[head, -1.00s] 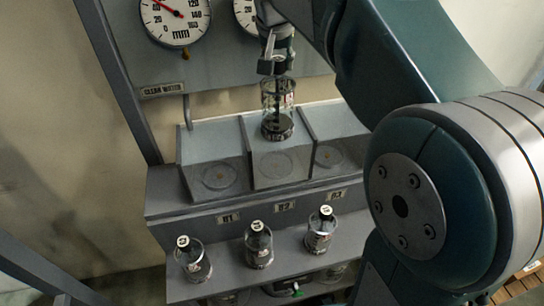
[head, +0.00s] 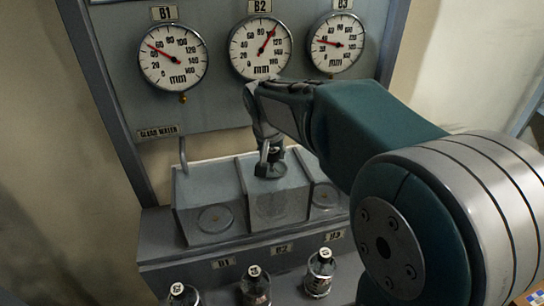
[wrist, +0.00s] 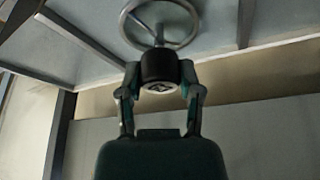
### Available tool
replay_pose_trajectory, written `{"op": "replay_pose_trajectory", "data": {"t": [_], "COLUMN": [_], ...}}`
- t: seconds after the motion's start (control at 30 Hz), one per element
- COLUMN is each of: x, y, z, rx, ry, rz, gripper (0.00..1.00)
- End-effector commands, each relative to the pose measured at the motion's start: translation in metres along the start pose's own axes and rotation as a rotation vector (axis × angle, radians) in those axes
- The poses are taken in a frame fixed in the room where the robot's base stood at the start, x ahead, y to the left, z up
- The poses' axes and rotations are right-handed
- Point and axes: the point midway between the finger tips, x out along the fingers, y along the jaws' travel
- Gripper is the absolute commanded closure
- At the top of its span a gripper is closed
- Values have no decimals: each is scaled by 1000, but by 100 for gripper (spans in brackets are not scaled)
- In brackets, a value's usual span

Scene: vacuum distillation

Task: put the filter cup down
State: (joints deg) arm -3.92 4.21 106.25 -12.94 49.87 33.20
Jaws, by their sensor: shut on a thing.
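My gripper (head: 266,152) is over the middle bay of the grey bench, below the B2 gauge. In the wrist view my gripper (wrist: 160,85) has its two fingers on either side of a black knob (wrist: 160,70), shut on it. Beyond the knob a thin rod leads to a pale spoked ring, part of the filter cup (wrist: 158,20). In the head view only a small dark part of the filter cup (head: 270,170) shows under the fingers. Its glass body is hard to make out, and I cannot tell whether it touches the bay floor.
Three gauges, B1 (head: 173,57), B2 (head: 261,47) and B3 (head: 336,44), hang on the panel behind. The bench (head: 205,235) has a bay on either side. Bottles, such as the B2 bottle (head: 256,287), stand on the lower shelf in front.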

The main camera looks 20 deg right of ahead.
Motion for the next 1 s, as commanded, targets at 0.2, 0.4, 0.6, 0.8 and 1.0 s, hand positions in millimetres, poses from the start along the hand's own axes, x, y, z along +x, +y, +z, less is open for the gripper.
{"op": "replay_pose_trajectory", "data": {"t": [0.2, 0.4, 0.6, 0.8, 1.0], "x": [10, 10, 10, 8, -18], "y": [0, 0, 0, 0, 0], "z": [4, 4, 4, 4, 4], "rx": [0, 0, 0, 0, 0], "ry": [3, 1, 1, 2, 6], "rz": [-2, -1, -1, -1, -3], "gripper": [100, 19, 19, 19, 19]}}
